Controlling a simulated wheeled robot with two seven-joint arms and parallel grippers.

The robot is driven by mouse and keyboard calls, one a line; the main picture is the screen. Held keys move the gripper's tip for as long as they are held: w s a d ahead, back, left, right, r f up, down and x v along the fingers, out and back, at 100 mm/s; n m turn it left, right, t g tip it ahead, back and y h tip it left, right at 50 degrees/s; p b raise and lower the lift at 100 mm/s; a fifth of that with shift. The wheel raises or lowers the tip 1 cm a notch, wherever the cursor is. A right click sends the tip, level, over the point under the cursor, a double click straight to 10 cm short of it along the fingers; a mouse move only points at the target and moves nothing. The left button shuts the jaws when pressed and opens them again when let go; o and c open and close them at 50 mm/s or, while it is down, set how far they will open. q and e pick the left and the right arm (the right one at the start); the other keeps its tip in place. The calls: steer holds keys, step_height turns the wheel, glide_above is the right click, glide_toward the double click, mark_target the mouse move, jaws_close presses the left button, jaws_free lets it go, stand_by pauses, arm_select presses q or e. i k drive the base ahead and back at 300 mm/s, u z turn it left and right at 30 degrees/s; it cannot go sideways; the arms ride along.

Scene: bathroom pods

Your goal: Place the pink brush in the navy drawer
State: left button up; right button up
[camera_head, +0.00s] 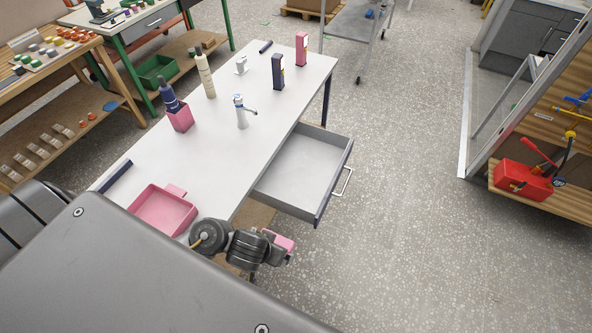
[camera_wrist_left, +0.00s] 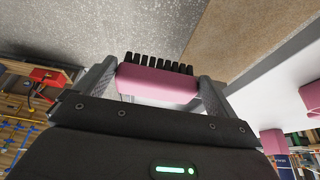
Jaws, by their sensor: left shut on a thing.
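The pink brush (camera_head: 283,241) is at the end of my left gripper (camera_head: 278,246), off the near end of the white table. In the left wrist view the pink brush (camera_wrist_left: 158,83) is clamped between both fingers of my left gripper (camera_wrist_left: 156,86), its row of black bristles pointing away from the palm. The navy drawer (camera_head: 334,182) is pulled out from the table's right side, with a navy front and a pale handle. Its grey inside looks empty. The gripper is outside the drawer, nearer to me. My right gripper is not in view.
The white table (camera_head: 205,135) holds a pink tray (camera_head: 163,210), a pink cup with a dark bottle (camera_head: 180,117), a beige bottle (camera_head: 205,75), a faucet (camera_head: 241,112) and dispensers (camera_head: 278,72). Open floor lies right of the drawer. A red toolbox (camera_head: 523,180) sits far right.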

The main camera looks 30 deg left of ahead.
mark_target(296, 169)
steer(key=i, duration=1)
